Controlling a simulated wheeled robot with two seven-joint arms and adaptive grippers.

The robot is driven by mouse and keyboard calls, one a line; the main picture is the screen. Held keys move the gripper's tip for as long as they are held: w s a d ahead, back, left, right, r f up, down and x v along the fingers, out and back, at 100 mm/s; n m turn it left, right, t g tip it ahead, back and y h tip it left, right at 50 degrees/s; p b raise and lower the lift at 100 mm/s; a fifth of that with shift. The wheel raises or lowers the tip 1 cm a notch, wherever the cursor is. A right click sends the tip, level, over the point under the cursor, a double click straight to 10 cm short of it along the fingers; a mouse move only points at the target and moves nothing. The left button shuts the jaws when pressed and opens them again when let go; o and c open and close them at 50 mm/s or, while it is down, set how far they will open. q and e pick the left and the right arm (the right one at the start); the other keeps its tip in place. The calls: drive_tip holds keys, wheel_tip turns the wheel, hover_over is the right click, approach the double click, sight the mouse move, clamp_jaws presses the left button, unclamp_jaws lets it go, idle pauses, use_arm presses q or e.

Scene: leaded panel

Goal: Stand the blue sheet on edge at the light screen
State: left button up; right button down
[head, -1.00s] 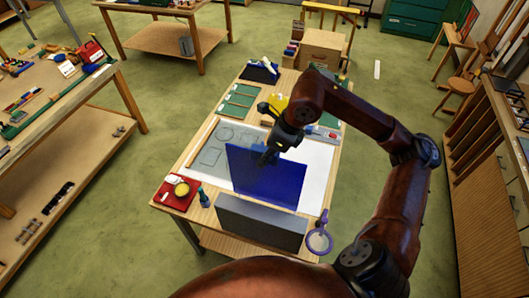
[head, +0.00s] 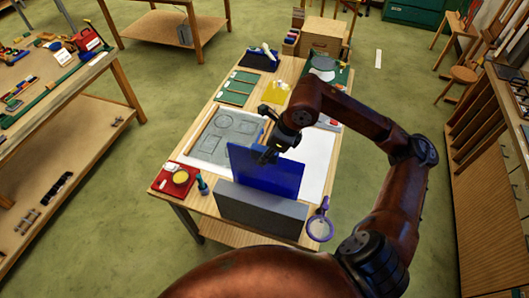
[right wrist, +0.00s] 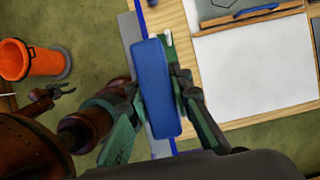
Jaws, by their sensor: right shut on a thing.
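The blue sheet (head: 265,173) stands nearly upright just behind the grey light screen (head: 260,213) at the table's near edge. The screen hides the sheet's lower edge, so I cannot tell whether it rests on the table. My right gripper (head: 268,156) is shut on the sheet's top edge.
A white sheet (head: 317,160) and a grey pattern drawing (head: 222,135) lie behind the blue sheet. A red tray (head: 175,181) and a small blue bottle (head: 202,185) are at left. A purple-rimmed round magnifier (head: 320,228) is right of the screen.

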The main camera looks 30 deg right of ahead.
sight(278, 164)
drive_tip(key=shift+f+b, duration=1.85)
drive_tip(key=shift+f, duration=2.75)
wheel_tip(278, 164, down, 4)
drive_tip(key=b, duration=0.4)
drive_tip(key=shift+f+b, duration=0.15)
drive_tip(key=shift+b, duration=0.15)
drive_tip(key=c, duration=1.7)
unclamp_jaws()
drive_tip(key=shift+o, duration=0.2)
drive_tip(key=shift+f, duration=0.1)
drive_tip(key=shift+s+f, duration=0.1)
drive_tip(key=v, duration=1.2)
